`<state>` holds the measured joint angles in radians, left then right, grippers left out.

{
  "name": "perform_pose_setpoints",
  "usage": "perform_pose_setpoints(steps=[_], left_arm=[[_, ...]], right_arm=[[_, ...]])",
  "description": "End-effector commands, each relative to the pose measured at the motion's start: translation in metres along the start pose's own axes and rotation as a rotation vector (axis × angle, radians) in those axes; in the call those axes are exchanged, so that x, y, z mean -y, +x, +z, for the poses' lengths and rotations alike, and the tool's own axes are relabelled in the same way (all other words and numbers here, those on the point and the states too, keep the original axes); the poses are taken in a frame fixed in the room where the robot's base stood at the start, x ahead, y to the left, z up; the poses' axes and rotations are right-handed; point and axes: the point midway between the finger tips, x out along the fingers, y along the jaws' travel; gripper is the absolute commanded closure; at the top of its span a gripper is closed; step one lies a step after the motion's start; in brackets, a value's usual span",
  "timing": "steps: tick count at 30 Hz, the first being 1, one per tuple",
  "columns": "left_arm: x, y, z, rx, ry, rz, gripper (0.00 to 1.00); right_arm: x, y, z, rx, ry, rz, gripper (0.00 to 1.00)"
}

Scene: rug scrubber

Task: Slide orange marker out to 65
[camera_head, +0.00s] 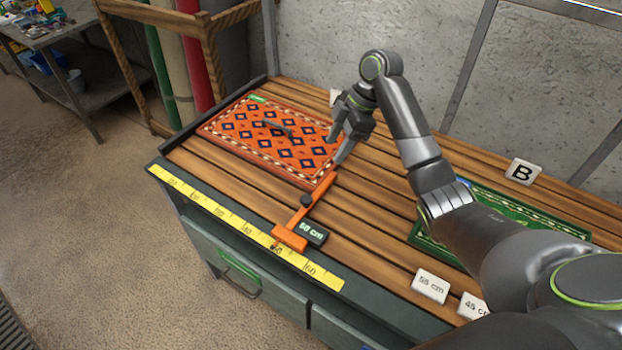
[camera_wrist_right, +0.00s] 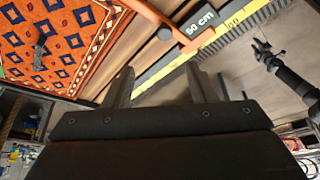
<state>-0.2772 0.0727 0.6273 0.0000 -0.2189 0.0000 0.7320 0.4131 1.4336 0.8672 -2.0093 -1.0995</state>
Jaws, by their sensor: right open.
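The orange marker (camera_head: 291,237) sits on the yellow ruler (camera_head: 230,221) at the table's front edge, near the 50 mark. Its orange bar (camera_head: 325,187) runs back across the slats, along the right edge of the orange rug. A dark tag (camera_head: 312,232) beside it reads 50 cm; it also shows in the right wrist view (camera_wrist_right: 199,22). My right gripper (camera_head: 338,145) is open and empty, above the bar's far end. Its spread fingers show in the wrist view (camera_wrist_right: 160,86). A small dark gripper (camera_wrist_right: 264,48), apparently my left, shows there; its jaw state is unclear.
The orange patterned rug (camera_head: 259,137) lies on the slatted table with a dark handle on it. A green rug (camera_head: 425,231) lies to the right, partly behind my arm. Bare slats lie right of the marker.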

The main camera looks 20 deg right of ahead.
Motion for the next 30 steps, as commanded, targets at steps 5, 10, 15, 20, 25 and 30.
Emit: perform_pose_setpoints(steps=[5,10,15,20,25,30], left_arm=[[0.002,0.005,0.008,0.010,0.000,-0.003,0.62],[0.010,-0.005,0.035,0.051,-0.001,-0.012,0.62],[0.012,-0.013,0.040,0.059,-0.001,-0.015,0.62],[0.011,-0.018,0.023,0.036,0.001,-0.012,0.62],[0.008,-0.021,0.007,0.012,0.001,-0.008,0.62],[0.007,-0.022,0.012,0.019,-0.001,-0.006,0.62]], right_arm=[[0.001,0.021,0.000,-0.002,0.000,-0.004,0.49],[0.001,0.052,-0.002,-0.003,0.003,-0.006,0.49],[0.002,0.089,-0.001,-0.002,0.003,-0.007,0.49],[0.002,0.124,-0.002,-0.002,0.002,-0.006,0.49],[0.001,0.153,-0.001,0.000,0.002,-0.003,0.49],[0.001,0.169,-0.001,0.000,0.001,-0.001,0.49]])
